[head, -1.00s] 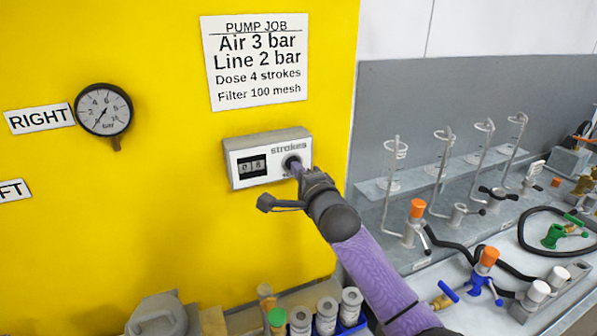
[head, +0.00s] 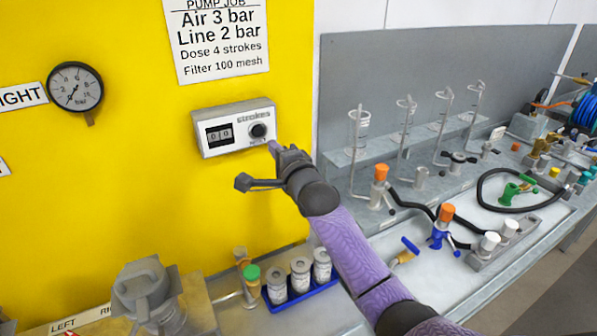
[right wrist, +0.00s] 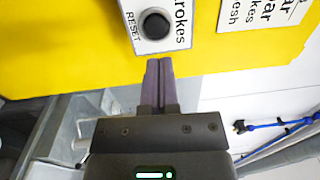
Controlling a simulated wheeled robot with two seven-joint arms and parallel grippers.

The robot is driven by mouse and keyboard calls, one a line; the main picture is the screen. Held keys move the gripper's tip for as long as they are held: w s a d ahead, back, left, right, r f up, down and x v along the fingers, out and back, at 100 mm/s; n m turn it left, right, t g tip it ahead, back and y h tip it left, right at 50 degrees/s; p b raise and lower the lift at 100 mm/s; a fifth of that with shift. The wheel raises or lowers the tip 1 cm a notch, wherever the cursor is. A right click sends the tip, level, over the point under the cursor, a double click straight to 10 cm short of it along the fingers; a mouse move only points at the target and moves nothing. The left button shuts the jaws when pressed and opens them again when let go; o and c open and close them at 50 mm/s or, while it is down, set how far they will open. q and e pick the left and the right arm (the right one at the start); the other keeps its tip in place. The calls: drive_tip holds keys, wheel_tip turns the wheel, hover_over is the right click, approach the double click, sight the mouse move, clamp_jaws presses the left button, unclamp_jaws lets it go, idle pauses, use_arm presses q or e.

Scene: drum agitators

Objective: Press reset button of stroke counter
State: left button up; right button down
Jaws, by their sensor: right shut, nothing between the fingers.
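The stroke counter (head: 234,127) is a white box on the yellow panel in the head view. Its display (head: 219,135) appears to read 00. Its round black reset button (head: 258,130) is at the right of the box; in the right wrist view the button (right wrist: 155,24) has RESET lettered beside it. My right gripper (head: 273,147) is shut and empty, with its tips just below and right of the button, apart from it. In the right wrist view the closed fingers (right wrist: 158,62) point at the box's lower edge. My left gripper is not in view.
A pressure gauge (head: 75,87) and a PUMP JOB sign (head: 219,40) are on the yellow panel. Below stand grey-capped bottles in a blue tray (head: 305,292) and a grey metal fitting (head: 146,290). The bench at right holds valves, hoses and wire stands.

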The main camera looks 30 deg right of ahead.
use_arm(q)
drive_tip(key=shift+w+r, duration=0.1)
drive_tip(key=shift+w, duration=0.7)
use_arm(e)
drive_tip(key=s+f, duration=0.1)
drive_tip(key=s, duration=0.5)
drive_tip(key=shift+s, duration=0.2)
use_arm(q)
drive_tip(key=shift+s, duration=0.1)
use_arm(e)
drive_tip(key=shift+s+a, duration=0.1)
drive_tip(key=shift+a, duration=0.05)
